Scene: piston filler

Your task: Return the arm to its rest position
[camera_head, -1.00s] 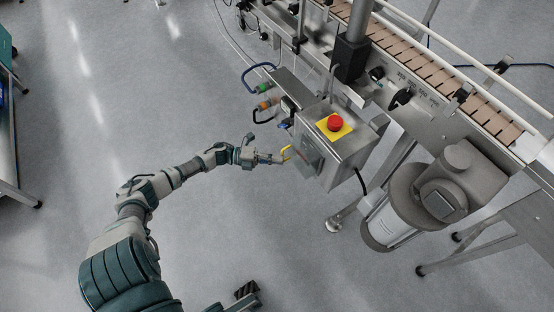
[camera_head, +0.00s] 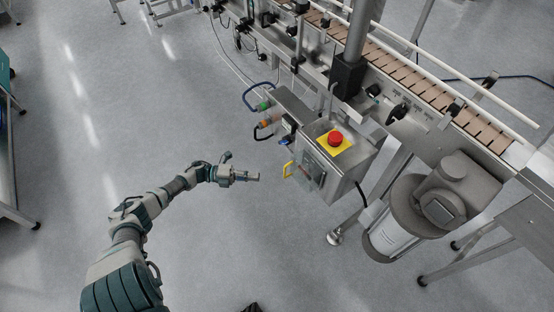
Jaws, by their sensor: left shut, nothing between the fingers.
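My left arm (camera_head: 147,207) reaches in from the bottom left over the open floor. Its gripper (camera_head: 252,177) is shut and empty. The steel control box (camera_head: 345,165) carries a red emergency button (camera_head: 335,139) on a yellow plate. My right gripper does not show; only a small dark piece is visible at the bottom edge.
The conveyor (camera_head: 424,85) with brown slats runs across the upper right. A grey motor (camera_head: 423,205) hangs below it at the right. Cables and colored connectors (camera_head: 265,124) stick out left of the box. Grey floor (camera_head: 110,110) is free on the left.

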